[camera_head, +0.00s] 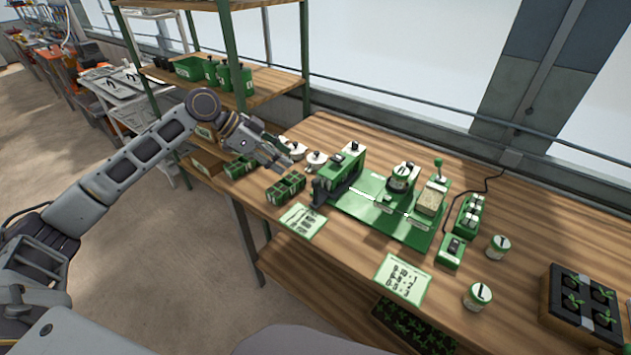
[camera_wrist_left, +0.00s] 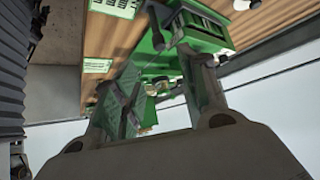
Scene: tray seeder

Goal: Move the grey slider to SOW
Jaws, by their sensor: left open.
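The green tray seeder (camera_head: 375,210) lies on the wooden bench, with a green box (camera_head: 346,163) standing at its left end. A dark grey part (camera_head: 322,190) sits at the front left of that box; it may be the grey slider. The labels are too small to read, so I cannot find SOW. My left gripper (camera_head: 288,163) is open and empty, above the bench's left end and left of the seeder, apart from it. In the left wrist view the open fingers (camera_wrist_left: 148,70) frame the green seeder (camera_wrist_left: 165,68) beyond them. My right gripper is not seen.
Green cell trays (camera_head: 287,187) and white round pots (camera_head: 316,158) sit close to my left gripper. Cards (camera_head: 402,278) lie along the front edge. A green switch box (camera_head: 452,250), small cans (camera_head: 478,296) and a seedling tray (camera_head: 583,305) stand on the right. A shelf rack (camera_head: 265,85) is behind.

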